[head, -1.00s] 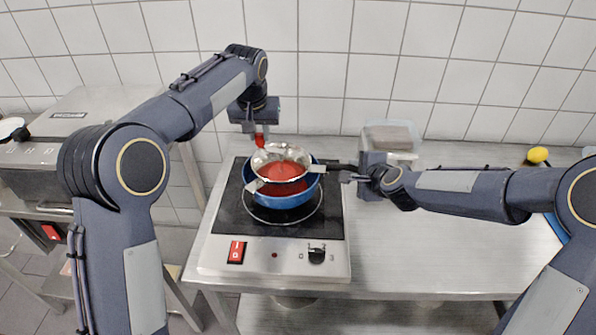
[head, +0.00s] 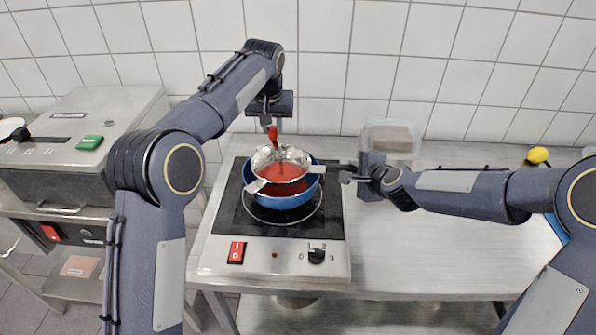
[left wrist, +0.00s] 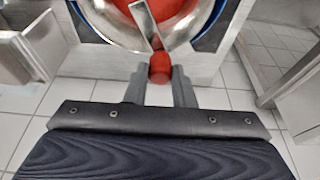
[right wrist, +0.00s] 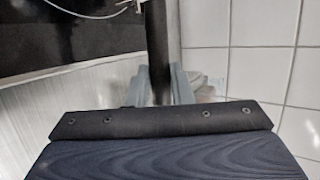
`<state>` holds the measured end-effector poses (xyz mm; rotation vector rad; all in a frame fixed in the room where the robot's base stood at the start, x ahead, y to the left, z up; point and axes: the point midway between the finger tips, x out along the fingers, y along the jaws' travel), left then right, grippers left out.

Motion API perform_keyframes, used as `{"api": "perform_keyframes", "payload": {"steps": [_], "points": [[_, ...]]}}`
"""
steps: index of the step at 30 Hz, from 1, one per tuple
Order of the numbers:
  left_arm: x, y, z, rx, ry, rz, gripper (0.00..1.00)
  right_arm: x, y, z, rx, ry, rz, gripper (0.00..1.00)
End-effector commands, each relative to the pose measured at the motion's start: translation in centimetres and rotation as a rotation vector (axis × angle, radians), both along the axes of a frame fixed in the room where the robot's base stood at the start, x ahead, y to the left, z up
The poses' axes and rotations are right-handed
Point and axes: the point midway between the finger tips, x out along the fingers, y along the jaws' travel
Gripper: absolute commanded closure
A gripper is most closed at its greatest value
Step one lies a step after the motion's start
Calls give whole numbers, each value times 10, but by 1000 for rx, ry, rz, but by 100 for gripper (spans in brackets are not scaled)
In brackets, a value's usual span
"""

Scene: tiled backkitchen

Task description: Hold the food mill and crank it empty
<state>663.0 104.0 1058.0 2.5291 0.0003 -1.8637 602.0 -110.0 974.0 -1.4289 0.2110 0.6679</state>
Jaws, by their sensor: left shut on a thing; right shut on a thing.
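The food mill (head: 262,158) is a metal bowl with red food in it, set over a blue pot (head: 270,200) on the hob. My left gripper (head: 272,127) is shut on the red crank knob (head: 272,135) above the bowl's back edge. The knob also shows between the fingers in the left wrist view (left wrist: 160,68), with the metal crank arm (left wrist: 144,22) running into the bowl. My right gripper (head: 352,174) is shut on the mill's dark handle (head: 336,168) at the right. The handle (right wrist: 157,40) stands between the fingers in the right wrist view.
The hob (head: 225,255) has a red switch and a black knob at its front. A clear container (head: 391,135) stands behind my right gripper. A yellow item (head: 538,155) lies at the far right. The counter's right half (head: 460,245) is mostly clear.

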Motion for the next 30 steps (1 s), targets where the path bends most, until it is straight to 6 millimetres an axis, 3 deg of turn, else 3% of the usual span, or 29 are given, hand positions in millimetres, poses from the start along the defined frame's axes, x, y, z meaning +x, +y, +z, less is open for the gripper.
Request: {"api": "perform_keyframes", "payload": {"steps": [5, 17, 30], "points": [[5, -16, 0, -5, 3, -5, 98, 0, 1, 1, 1, -1, 2, 100], [6, -17, 1, -3, -1, -2, 98, 0, 1, 1, 0, -1, 1, 100], [1, -46, 0, -2, 0, -3, 98, 0, 1, 1, 1, -1, 1, 100]]}}
